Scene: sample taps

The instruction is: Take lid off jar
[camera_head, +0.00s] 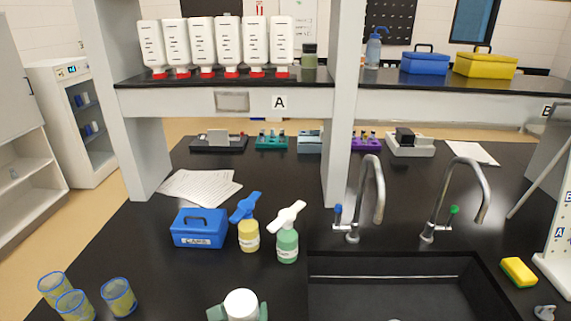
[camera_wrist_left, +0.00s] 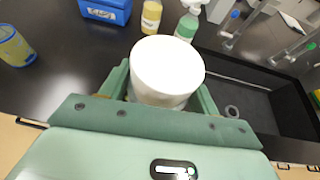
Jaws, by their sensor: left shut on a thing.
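A white round lid (camera_head: 241,304) shows at the bottom edge of the head view, and in the left wrist view its top (camera_wrist_left: 168,66) is smooth and plain. My left gripper (camera_head: 240,313) has its green fingers on either side of it. In the left wrist view the left gripper (camera_wrist_left: 163,98) is shut on this white thing, above the dark bench. Whatever lies below it is hidden by the lid and the gripper, so I cannot tell whether a jar body is attached. My right gripper is in neither view.
A blue caps box (camera_head: 199,230), a yellow bottle (camera_head: 249,236) and a green bottle (camera_head: 288,245) stand behind the gripper. Blue-rimmed cups (camera_head: 118,297) stand at left. A dark sink (camera_head: 390,293) with taps (camera_head: 353,236) is at right. A shelf spans the back.

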